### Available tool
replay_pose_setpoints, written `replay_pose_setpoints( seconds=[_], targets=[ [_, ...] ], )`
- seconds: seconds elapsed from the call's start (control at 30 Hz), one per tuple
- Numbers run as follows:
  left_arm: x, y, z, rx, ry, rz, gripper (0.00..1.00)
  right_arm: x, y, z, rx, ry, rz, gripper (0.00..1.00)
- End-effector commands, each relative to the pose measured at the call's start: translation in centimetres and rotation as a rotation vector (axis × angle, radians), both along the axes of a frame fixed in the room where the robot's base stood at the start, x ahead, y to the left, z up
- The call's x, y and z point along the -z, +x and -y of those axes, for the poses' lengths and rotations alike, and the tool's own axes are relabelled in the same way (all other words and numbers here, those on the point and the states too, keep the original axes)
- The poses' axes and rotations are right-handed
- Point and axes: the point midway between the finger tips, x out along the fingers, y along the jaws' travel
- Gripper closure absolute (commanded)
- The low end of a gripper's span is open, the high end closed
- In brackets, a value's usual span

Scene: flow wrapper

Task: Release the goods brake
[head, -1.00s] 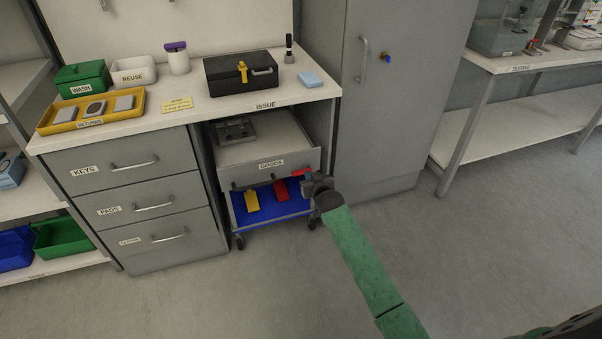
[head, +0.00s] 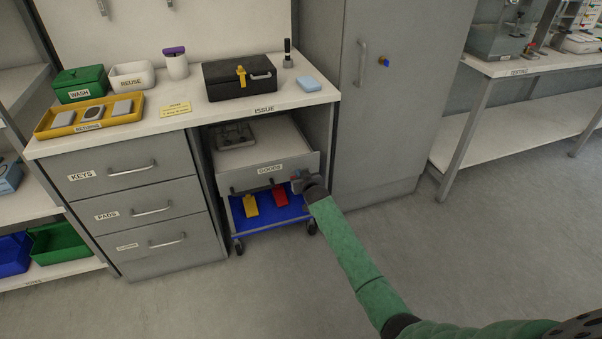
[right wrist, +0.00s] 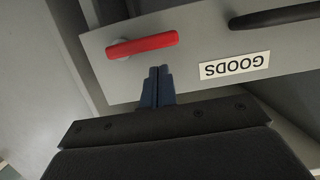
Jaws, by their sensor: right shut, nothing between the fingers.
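The goods trolley (head: 243,183) stands under the bench, with a grey front panel labelled GOODS. In the right wrist view, upside down, a red lever (right wrist: 142,45) lies nearly level on that panel (right wrist: 197,75), beside the label (right wrist: 234,65). Its grey pivot is at its left end in that view. My right gripper (right wrist: 158,71) is shut and empty, its dark blue fingertips close to the lever's edge; I cannot tell whether they touch. In the head view my right gripper (head: 297,177) is at the panel's right end and mostly hides the lever. My left gripper is not in view.
A black handle (right wrist: 280,16) is on the same panel. Below it, a blue shelf (head: 268,222) carries yellow (head: 251,205) and red (head: 280,197) tags. Grey drawers (head: 135,213) stand left of the trolley and a tall cabinet (head: 375,130) right. The floor in front is clear.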

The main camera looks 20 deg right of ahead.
Motion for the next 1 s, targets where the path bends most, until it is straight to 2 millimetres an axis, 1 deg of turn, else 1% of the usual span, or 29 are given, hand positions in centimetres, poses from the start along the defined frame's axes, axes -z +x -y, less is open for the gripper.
replay_pose_setpoints(
  seconds=[0.1, 0.2, 0.67, 1.0],
  targets=[
    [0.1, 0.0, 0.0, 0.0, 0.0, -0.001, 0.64, 0.9, 0.0, 0.0, 0.0, 0.001, 0.0, 1.0],
    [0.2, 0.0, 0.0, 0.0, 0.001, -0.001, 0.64, 1.3, 0.0, 0.0, 0.0, 0.001, 0.001, 1.0],
    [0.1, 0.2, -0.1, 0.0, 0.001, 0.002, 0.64, 1.4, 0.0, 0.0, 0.001, -0.005, 0.001, 1.0],
    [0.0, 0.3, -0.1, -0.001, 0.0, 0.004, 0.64, 1.7, 0.0, -0.2, 0.001, -0.067, 0.003, 1.0]
  ],
)
